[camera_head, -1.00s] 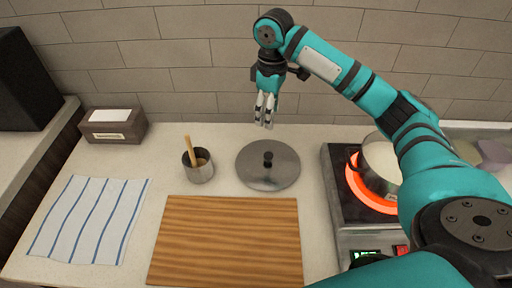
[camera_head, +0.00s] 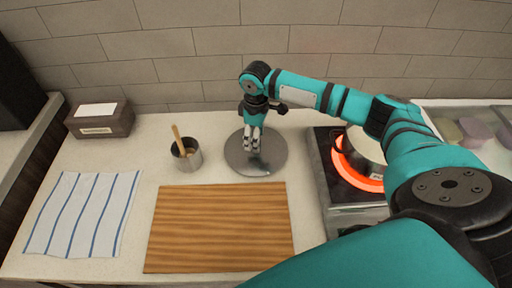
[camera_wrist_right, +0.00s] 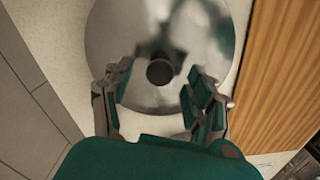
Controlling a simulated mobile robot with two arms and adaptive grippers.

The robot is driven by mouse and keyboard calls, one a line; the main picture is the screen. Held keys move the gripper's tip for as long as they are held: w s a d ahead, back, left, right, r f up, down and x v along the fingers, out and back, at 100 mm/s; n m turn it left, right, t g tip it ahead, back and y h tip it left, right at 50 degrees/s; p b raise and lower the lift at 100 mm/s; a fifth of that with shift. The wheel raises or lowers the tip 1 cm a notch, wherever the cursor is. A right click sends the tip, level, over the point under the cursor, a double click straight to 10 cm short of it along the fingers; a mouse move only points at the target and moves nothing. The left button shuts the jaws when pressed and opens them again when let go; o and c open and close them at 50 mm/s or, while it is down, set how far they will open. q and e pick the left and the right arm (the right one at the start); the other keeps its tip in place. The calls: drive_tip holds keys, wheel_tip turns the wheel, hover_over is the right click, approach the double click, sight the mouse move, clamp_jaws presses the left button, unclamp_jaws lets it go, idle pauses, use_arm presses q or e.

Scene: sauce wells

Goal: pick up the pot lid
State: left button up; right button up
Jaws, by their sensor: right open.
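The pot lid (camera_head: 273,161) is a round shiny metal disc lying flat on the counter behind the cutting board. Its dark knob (camera_wrist_right: 160,72) shows in the right wrist view, between and just beyond my fingertips. My right gripper (camera_head: 252,147) points down over the lid in the head view and hides part of it. In the right wrist view the right gripper (camera_wrist_right: 160,92) is open, with a finger on each side of the knob and nothing held. I cannot tell whether the fingers touch the lid. My left gripper is not in view.
A striped wooden cutting board (camera_head: 220,228) lies in front of the lid. A metal cup with a wooden handle (camera_head: 188,158) stands to the left. A pot (camera_head: 362,146) sits on a glowing red burner (camera_head: 343,168) to the right. A striped cloth (camera_head: 82,214) and tissue box (camera_head: 101,122) are farther left.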

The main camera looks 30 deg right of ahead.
wheel_tip(320, 180, down, 2)
drive_tip(key=shift+f, duration=0.15)
clamp_jaws()
idle(0.3)
